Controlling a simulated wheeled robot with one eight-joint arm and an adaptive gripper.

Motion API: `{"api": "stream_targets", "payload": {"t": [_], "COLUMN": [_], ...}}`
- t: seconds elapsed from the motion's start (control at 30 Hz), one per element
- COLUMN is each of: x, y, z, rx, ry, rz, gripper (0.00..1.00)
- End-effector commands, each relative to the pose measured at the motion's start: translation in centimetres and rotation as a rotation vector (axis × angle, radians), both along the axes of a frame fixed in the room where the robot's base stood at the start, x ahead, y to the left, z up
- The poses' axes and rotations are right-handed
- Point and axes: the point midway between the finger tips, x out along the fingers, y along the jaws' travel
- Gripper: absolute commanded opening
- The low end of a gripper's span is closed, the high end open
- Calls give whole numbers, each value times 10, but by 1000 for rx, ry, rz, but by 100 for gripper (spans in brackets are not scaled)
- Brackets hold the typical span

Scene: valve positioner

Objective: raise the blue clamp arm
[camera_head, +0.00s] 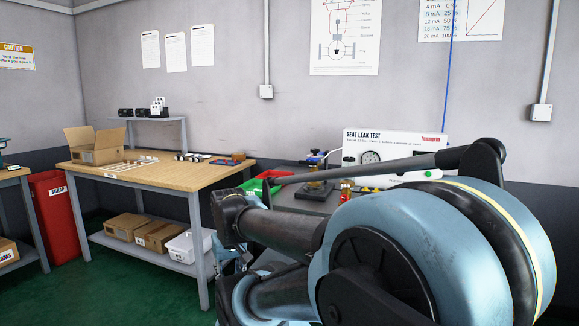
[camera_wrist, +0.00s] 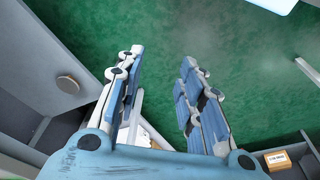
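A small blue part (camera_head: 315,153), possibly the clamp arm, shows above a fixture (camera_head: 314,190) on the grey test bench. It is too small and too partly covered by my arm to tell its angle. My gripper (camera_wrist: 158,62) shows in the wrist view with its two blue-and-white fingers spread apart and only green floor between the tips. It is empty and points down at the floor, away from the blue part. The clamp arm is not visible in the wrist view. In the head view my own arm hides most of the bench and the fingers.
A seat leak test panel (camera_head: 392,154) stands behind the fixture. A green bin (camera_head: 254,188) and a red bin (camera_head: 271,174) sit at the bench's left. A wooden table (camera_head: 190,172) with boxes stands left. In the wrist view, grey furniture (camera_wrist: 40,60) with a round knob borders my gripper.

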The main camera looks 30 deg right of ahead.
Motion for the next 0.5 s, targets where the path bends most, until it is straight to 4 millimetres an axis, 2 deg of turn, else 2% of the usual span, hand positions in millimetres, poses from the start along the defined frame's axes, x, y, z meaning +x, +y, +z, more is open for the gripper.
{"api": "stream_targets", "payload": {"t": [0.4, 0.5], "x": [0, -6], "y": [0, -4], "z": [0, 7], "rx": [-1, -16], "ry": [0, -10], "rz": [0, -2], "gripper": [35, 35]}}
